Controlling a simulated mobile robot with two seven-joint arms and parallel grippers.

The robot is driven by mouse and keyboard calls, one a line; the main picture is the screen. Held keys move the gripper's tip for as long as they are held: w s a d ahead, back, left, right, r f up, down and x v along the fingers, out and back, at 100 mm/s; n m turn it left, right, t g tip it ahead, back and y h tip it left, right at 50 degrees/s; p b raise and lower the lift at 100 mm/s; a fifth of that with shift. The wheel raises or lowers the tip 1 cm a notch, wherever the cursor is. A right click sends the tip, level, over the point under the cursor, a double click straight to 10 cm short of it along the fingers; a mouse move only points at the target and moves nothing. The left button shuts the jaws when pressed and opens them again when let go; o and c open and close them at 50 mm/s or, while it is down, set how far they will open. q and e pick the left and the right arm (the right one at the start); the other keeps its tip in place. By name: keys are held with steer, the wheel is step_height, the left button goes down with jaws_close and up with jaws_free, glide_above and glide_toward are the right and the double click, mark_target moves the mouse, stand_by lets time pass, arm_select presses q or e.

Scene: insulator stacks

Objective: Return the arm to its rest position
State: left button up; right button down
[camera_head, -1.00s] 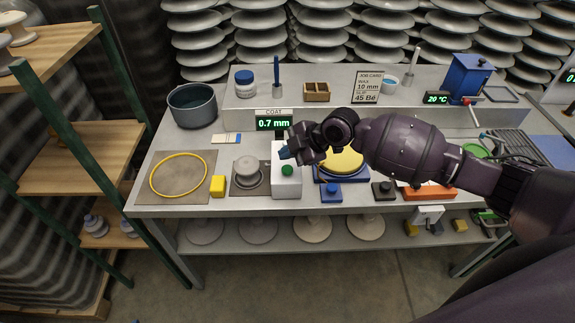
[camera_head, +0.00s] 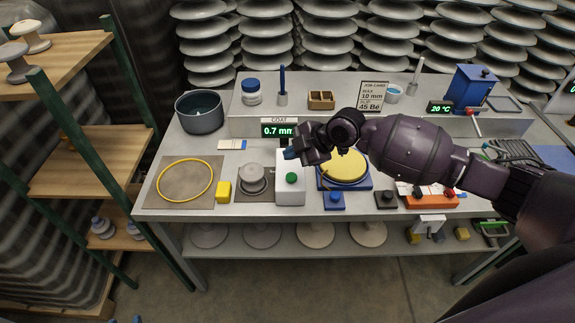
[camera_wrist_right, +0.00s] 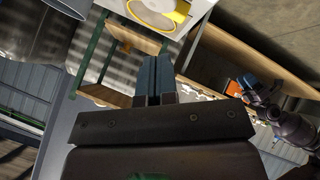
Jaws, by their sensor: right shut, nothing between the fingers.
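My right arm comes in from the right in the head view and reaches over the table (camera_head: 165,206). My right gripper (camera_head: 290,154) is shut and empty, above the white box with a green button (camera_head: 290,190). Its blue fingers also show together in the right wrist view (camera_wrist_right: 156,78), with nothing between them. My left gripper is not in view.
On the table are a yellow ring (camera_head: 185,160) on a grey mat, a grey insulator (camera_head: 252,176), a yellow block (camera_head: 223,191) and a yellow disc (camera_head: 345,180) on a blue base. A dark pot (camera_head: 199,122) stands at the back left. Wooden shelves (camera_head: 75,167) stand left of the table.

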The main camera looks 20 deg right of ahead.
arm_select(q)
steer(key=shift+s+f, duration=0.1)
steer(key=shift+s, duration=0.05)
arm_select(e)
steer(key=shift+m, duration=0.5)
steer(key=shift+w+r+m, duration=0.2)
steer(key=shift+w+m, duration=0.1)
steer(key=shift+m, duration=0.1)
step_height(320, 180, up, 5)
steer(key=w+a+m+t, duration=0.1)
steer(key=w+m+t, duration=0.2)
steer(key=t, duration=0.1)
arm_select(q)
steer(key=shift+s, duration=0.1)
arm_select(e)
steer(key=s+d+f+m+t+h, duration=0.1)
steer(key=s+d+f+m+h, duration=0.1)
steer(key=s+d+f+m, duration=0.2)
steer(key=s+d+f+m+h, duration=0.3)
steer(key=s+f, duration=0.6)
steer(key=s, duration=0.6)
steer(key=s+d+f+m+t+h, duration=0.1)
steer(key=s+d+f+m+h, duration=0.1)
steer(key=s+d+f+m, duration=0.2)
steer(key=s+f+m, duration=0.3)
steer(key=s, duration=0.3)
steer(key=shift+s+d+f+t+h, duration=0.15)
steer(key=shift+d+f+t+h, duration=0.15)
steer(key=shift+d+h, duration=0.1)
